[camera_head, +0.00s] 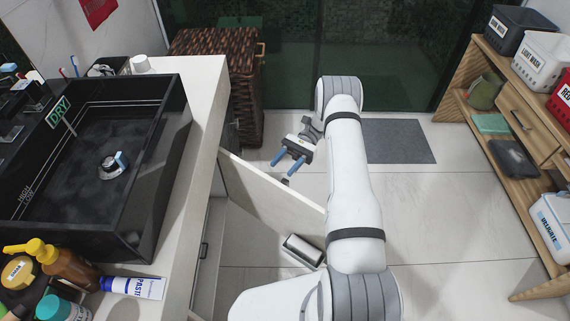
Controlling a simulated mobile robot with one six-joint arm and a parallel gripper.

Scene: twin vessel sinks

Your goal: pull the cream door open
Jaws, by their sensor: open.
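The cream door (262,188) belongs to the cabinet under the counter at the left. It stands well out from the cabinet front, swung open over the floor, with its top edge running down to the right. My gripper (286,168) is on the far side of the door, near the middle of its length. Its two blue fingers are apart, with nothing seen between them. A small dark piece, perhaps the door's handle, shows just below the fingertips. I cannot tell whether the fingers touch the door. My white arm hides the floor beyond the door's free end.
A black vessel sink (120,215) and bottles stand on the white counter (205,110). A wicker hamper (215,75) stands behind. A wooden shelf (490,110) lines the right. The floor between is clear, with a grey mat (398,141).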

